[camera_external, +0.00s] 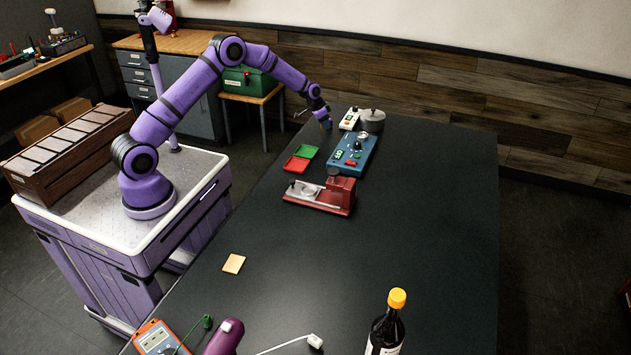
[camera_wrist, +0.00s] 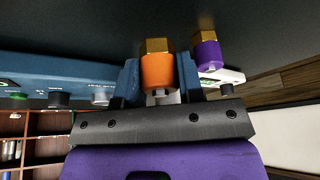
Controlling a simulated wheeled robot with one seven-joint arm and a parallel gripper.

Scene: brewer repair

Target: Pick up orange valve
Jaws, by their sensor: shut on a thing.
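The orange valve (camera_wrist: 158,72), with a brass hex top, sits between the two blue fingers of my gripper (camera_wrist: 160,82) in the wrist view. The fingers are shut on its sides. Whether the valve touches the dark table cannot be told. In the external view my gripper (camera_external: 326,123) is low at the far left edge of the table, left of the white box, and the valve is too small to make out there.
A purple valve (camera_wrist: 207,52) with a brass top is just right of the gripper. A blue control panel (camera_external: 353,153), red tray (camera_external: 297,164), green tray (camera_external: 306,152) and red brewer part (camera_external: 338,196) are nearby. The table's middle right (camera_external: 430,210) is clear.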

